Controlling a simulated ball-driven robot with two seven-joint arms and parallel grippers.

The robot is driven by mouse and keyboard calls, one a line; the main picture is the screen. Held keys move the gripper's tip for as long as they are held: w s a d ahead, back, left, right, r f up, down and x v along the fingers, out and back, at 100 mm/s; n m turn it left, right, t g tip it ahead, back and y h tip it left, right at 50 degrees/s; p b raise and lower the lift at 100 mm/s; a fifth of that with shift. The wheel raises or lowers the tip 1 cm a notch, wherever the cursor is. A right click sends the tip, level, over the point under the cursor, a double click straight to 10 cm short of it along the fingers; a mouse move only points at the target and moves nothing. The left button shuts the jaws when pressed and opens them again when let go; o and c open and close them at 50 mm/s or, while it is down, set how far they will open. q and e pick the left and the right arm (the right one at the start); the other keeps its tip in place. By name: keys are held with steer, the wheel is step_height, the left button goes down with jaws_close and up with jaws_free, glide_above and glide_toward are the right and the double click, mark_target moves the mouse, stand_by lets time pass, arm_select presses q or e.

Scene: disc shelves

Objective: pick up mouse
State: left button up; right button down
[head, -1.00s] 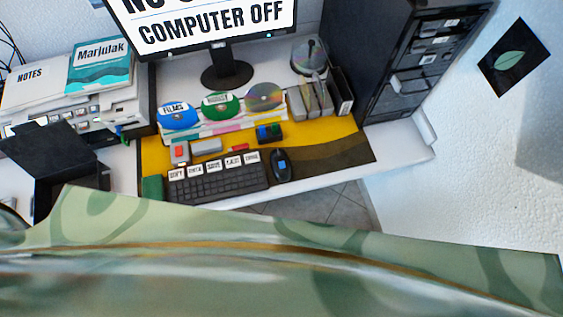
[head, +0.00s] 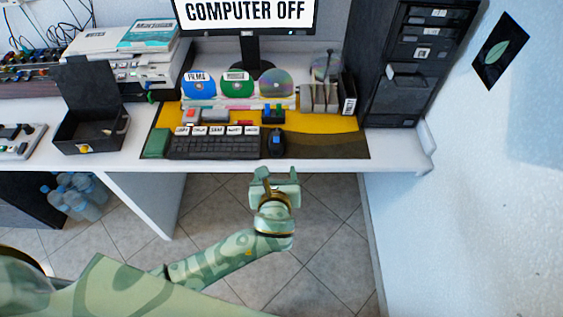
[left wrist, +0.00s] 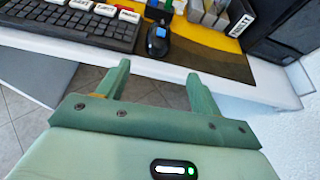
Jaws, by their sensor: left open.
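The mouse (head: 277,143) is black with a blue patch on top. It lies on the yellow and dark desk mat, just right of the keyboard, close to the desk's front edge. It also shows in the left wrist view (left wrist: 156,42), beyond the fingertips. My left gripper (head: 275,174) is open and empty, in front of the desk edge and just short of the mouse. In the left wrist view its two green fingers (left wrist: 157,74) stand apart with nothing between them. My right gripper is not in view.
The keyboard (head: 215,147) with white labels lies left of the mouse. A desk mat (head: 335,147) lies under them. Discs (head: 238,84), a monitor (head: 250,14) and a dark tower (head: 395,75) stand behind. An open black box (head: 92,128) sits at left. Floor space before the desk is free.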

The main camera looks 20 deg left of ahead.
arm_select(q)
steer(key=b, duration=0.4)
glide_toward(276, 142)
steer(key=x, duration=0.4)
steer(key=shift+w+d+f, duration=0.2)
steer(key=shift+d+f, duration=0.05)
steer(key=shift+w+a, duration=0.1)
steer(key=shift+w, duration=0.2)
steer(key=b+x, duration=0.3)
steer(key=x, duration=0.1)
steer(key=shift+w+a+f, duration=0.2)
steer(key=shift+a+f, duration=0.05)
steer(key=shift+f, duration=0.1)
steer(key=shift+w+a+b, duration=0.1)
steer(key=shift+w+b, duration=0.2)
steer(key=shift+r, duration=0.15)
steer(key=c, duration=0.8)
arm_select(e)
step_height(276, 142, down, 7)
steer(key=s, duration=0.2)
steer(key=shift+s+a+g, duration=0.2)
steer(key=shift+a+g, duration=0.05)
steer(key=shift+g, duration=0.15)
